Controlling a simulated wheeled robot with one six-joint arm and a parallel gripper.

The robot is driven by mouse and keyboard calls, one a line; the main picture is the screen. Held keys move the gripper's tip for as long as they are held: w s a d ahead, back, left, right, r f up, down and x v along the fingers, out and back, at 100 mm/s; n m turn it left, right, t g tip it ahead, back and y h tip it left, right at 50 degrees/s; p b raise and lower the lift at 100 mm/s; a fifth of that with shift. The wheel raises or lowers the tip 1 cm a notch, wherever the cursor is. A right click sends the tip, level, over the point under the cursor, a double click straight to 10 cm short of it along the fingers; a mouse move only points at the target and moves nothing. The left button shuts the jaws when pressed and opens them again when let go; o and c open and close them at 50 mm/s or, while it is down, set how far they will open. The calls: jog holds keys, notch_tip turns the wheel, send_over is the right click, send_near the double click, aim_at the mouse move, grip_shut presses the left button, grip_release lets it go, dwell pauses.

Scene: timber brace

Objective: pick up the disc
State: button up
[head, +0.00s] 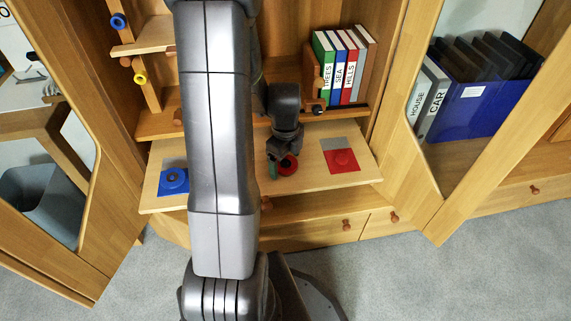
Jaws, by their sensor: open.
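My gripper (281,166) is open and points down over the middle of the wooden shelf board (315,178). A round red piece with a dark middle (289,165) shows right at its fingertips; I cannot tell whether it lies between the fingers or touches them. A small green patch (273,166) shows by the left finger. To the right, a red disc (343,157) sits on a red square (350,170) with a grey strip behind it. To the left, a blue disc (174,176) sits on a blue square (165,190), partly hidden by my arm.
Upright books (340,70) stand on the shelf behind my gripper, beside a wooden bookend. Wooden cabinet doors stand open on both sides. Blue and yellow rings (139,78) hang on pegs at the left post. A blue file box (482,100) is at right.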

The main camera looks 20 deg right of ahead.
jog(key=c, duration=1.1)
jog(key=shift+o, duration=0.2)
